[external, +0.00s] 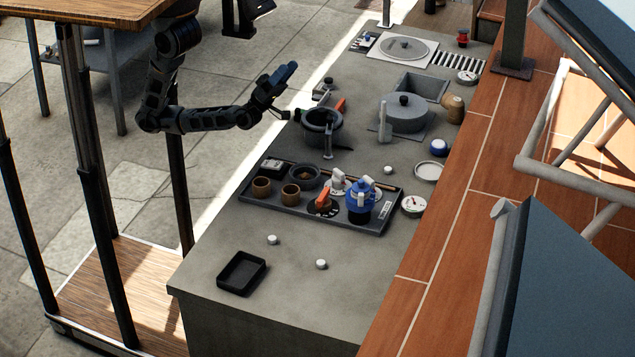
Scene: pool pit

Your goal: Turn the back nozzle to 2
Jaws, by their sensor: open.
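My gripper (287,109) is in the external view, at the end of my dark arm, over the left edge of the grey counter. It is open, and I see nothing between its fingers. It is close to a dark round pot (318,130) with a grey spout-like fixture (329,142) in front; whether they touch is unclear. A pale upright fitting (384,122) stands further right, by a grey lidded pot (405,112). I cannot tell which is the back nozzle, and no number marks are readable.
The tray also holds brown cups (262,187) and a blue jug (360,199). Small white knobs (321,264) and a black empty tray (241,273) lie on the near counter (290,310). The near counter is mostly clear.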

